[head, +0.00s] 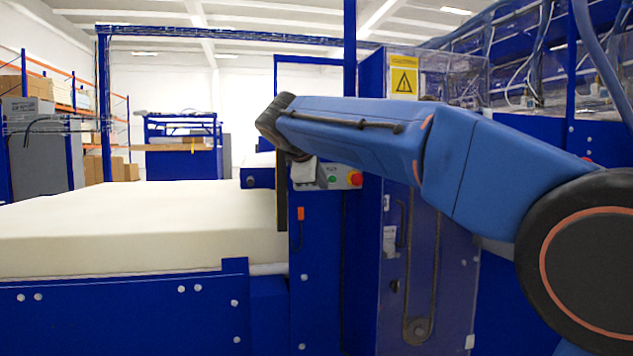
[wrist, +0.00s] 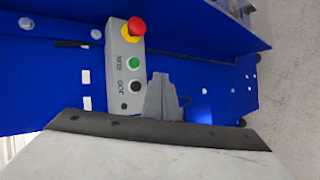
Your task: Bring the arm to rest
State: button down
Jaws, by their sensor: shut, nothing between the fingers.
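My blue arm (head: 350,130) reaches across the head view from the right, its far end bent down near a grey control box (head: 325,172) on the blue machine. In the wrist view my gripper (wrist: 160,78) is a grey tapered shape with its fingers together, shut and empty. It lies just beside the control box (wrist: 117,85) in that picture; I cannot tell the gap in depth. The box carries a red knob on yellow (wrist: 136,27), a green button (wrist: 132,62) and a black button (wrist: 134,87). In the head view the fingers are not clear.
A thick cream foam block (head: 140,225) lies on the blue machine bed (head: 120,310) at the left. A clear guard with a yellow warning sign (head: 404,82) stands behind my arm. Shelving with boxes (head: 90,165) is far left. Dark-edged pale surface (wrist: 150,155) fills the wrist view's bottom.

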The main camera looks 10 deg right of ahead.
jog(key=s+d+f+m+g+y, duration=0.1)
jog(key=s+d+f+m+g, duration=0.2)
jog(key=s+f, duration=0.55)
jog(key=s+d+f+m+y, duration=0.2)
jog(key=s+d+f, duration=0.3)
jog(key=s+f, duration=0.4)
jog(key=s+f+m+g+y, duration=0.1)
jog(key=s+f+m+y, duration=0.2)
jog(key=s+f, duration=1.9)
jog(key=s+m, duration=0.1)
jog(key=m, duration=0.3)
jog(key=shift+s+f+m+g, duration=0.3)
jog(key=shift+s+f+g, duration=0.05)
jog(key=shift+s+g, duration=0.05)
